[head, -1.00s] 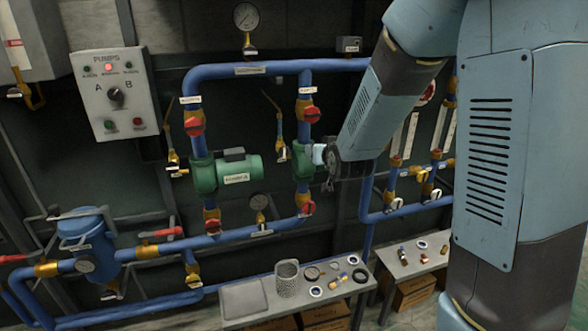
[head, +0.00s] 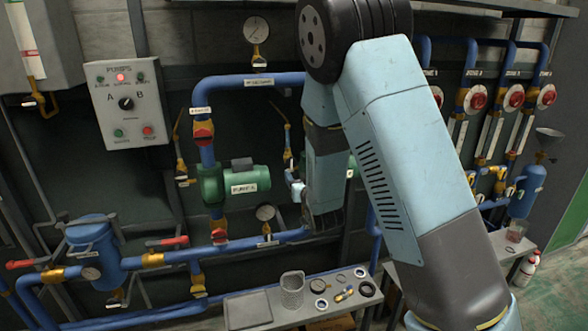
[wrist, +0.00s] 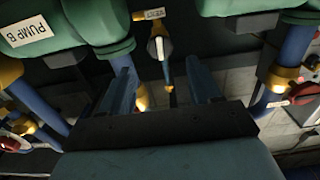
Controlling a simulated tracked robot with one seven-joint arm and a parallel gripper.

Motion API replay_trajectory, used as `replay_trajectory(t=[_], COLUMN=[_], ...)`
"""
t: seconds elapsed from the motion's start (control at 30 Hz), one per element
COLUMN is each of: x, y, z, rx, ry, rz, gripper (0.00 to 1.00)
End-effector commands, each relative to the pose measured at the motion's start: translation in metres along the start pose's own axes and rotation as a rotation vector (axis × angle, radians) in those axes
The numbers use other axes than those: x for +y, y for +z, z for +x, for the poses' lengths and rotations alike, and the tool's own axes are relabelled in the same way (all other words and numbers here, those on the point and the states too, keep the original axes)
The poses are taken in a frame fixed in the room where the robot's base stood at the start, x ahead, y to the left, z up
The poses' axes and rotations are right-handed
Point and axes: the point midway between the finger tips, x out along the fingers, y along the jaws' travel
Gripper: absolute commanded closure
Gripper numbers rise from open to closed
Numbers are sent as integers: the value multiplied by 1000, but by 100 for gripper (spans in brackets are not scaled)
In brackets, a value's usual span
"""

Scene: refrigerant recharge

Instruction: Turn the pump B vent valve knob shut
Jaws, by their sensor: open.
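Pump B (wrist: 75,25) is green and labelled, at the upper left of the wrist view. Beside it, the pump B vent valve knob (wrist: 158,45) has a pale handle and brass body below a small label. My gripper (wrist: 157,66) is open, its two dark blue fingers apart on either side of the valve's line. The knob appears between and just beyond the fingertips; I cannot tell whether they touch it. In the head view the vent valve (head: 289,160) shows partly, left of my arm, which hides most of pump B and my gripper.
Blue pipes (head: 250,80) with red-handled valves surround the spot. Pump A (head: 240,180) stands to the left. The pump control box (head: 127,103) hangs further left. A bench (head: 250,311) with loose fittings lies below.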

Motion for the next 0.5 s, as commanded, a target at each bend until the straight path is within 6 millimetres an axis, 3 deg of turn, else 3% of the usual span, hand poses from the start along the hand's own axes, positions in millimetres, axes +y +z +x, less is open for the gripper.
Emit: replay_trajectory(t=[0.5], x=[0], y=[0], z=[50], rx=[0], ry=[0], rz=[-1], gripper=[37])
